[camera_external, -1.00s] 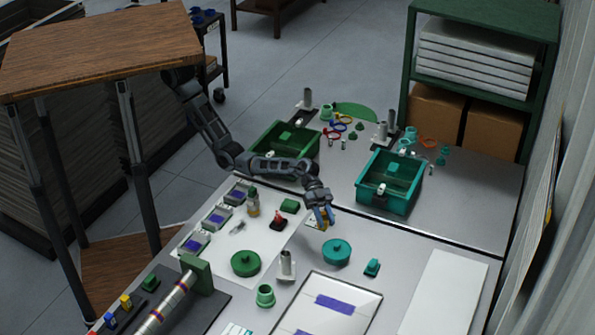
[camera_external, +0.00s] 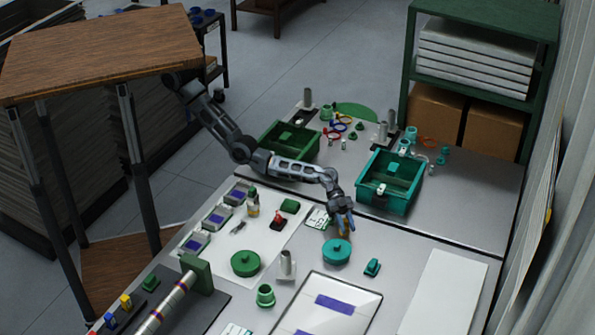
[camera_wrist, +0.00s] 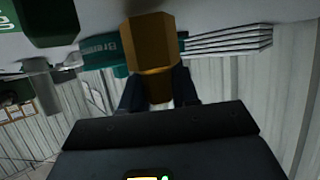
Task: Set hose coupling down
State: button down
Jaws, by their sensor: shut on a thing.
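My gripper (camera_external: 344,228) is over the table, just behind and above the round teal lidded piece (camera_external: 336,252). In the wrist view, a brass-coloured piece, which I take to be the hose coupling (camera_wrist: 152,42), is held between the dark fingers of my gripper (camera_wrist: 158,90). In the outside view only a small orange-brown patch of the coupling (camera_external: 350,215) shows beside the fingers. I cannot tell from these views how far it is above the table.
A teal bin (camera_external: 368,196) stands behind and to the right, a green bin (camera_external: 268,144) to the left. A small printed card (camera_external: 317,218) lies left of my gripper. A small teal block (camera_external: 372,267) and a white framed panel (camera_external: 310,312) lie in front.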

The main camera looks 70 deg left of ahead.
jog(key=shift+f, duration=0.25)
jog(key=shift+f, duration=0.15)
jog(key=c, duration=0.8)
grip_release()
jog(key=shift+c, duration=0.2)
